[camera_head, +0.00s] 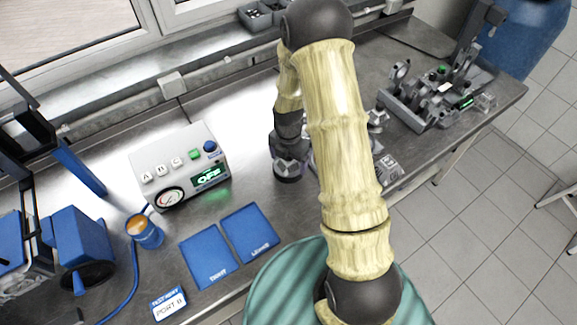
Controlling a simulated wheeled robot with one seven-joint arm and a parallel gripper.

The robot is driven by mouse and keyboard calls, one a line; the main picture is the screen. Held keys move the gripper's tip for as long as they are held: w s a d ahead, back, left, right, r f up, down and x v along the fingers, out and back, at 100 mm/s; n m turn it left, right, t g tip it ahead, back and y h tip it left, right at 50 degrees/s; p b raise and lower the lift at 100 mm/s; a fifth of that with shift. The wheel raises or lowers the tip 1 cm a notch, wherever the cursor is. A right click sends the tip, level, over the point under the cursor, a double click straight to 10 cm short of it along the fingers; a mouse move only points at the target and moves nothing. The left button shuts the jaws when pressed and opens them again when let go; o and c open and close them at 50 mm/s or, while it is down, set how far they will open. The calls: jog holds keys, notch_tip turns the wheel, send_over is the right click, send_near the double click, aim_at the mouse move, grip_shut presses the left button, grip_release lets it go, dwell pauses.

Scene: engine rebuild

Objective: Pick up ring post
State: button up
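My gripper (290,158) points down over the steel bench (240,105) near the middle of the view, left of my arm's pale sleeve. It is small and dark here, and its fingers cannot be made out. A dark round piece (287,174) shows right under it; I cannot tell whether it is held or is part of the gripper. I cannot pick out the ring post for certain. My arm hides a strip of the bench to the right of the gripper.
A grey test box (180,165) with a gauge and a green "OFF" display stands left. Two blue mats (229,247) lie in front of it, beside an orange-topped blue cup (144,231). A metal fixture (432,100) stands at the right. Bare bench lies between box and gripper.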

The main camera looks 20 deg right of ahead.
jog(key=c, duration=0.4)
jog(key=shift+r, duration=0.1)
notch_tip(320, 180, up, 10)
jog(key=shift+b, duration=1.1)
jog(key=shift+w, duration=0.1)
